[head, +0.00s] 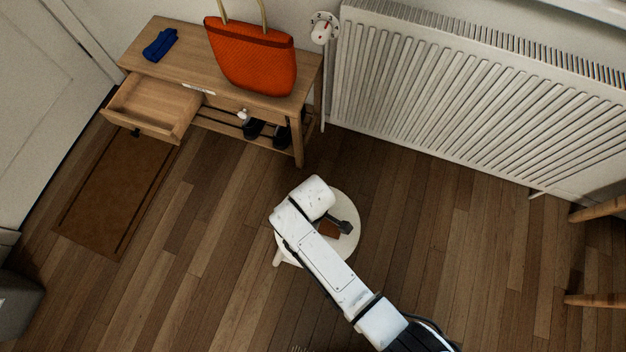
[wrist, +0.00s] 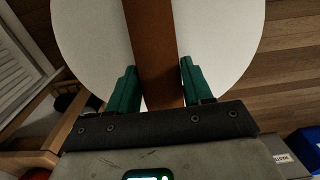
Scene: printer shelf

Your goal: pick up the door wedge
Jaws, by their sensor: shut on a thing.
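The door wedge, a brown wooden piece, shows in the wrist view (wrist: 153,35) as a long strip between the green fingertips. In the head view a small part of the wedge (head: 329,230) shows over the round white stool top (head: 349,200), beside my arm. My gripper (wrist: 158,72) is shut on the wedge, with one finger on each side of it. In the head view the gripper is mostly hidden by my white arm. I cannot tell whether the wedge touches the stool or is a little above it.
A wooden bench (head: 185,58) with an open drawer (head: 150,106) holds an orange bag (head: 252,60) and a blue item (head: 160,44). A white radiator (head: 450,100) lines the wall. A brown mat (head: 115,195) lies left. Wood floor around the stool is clear.

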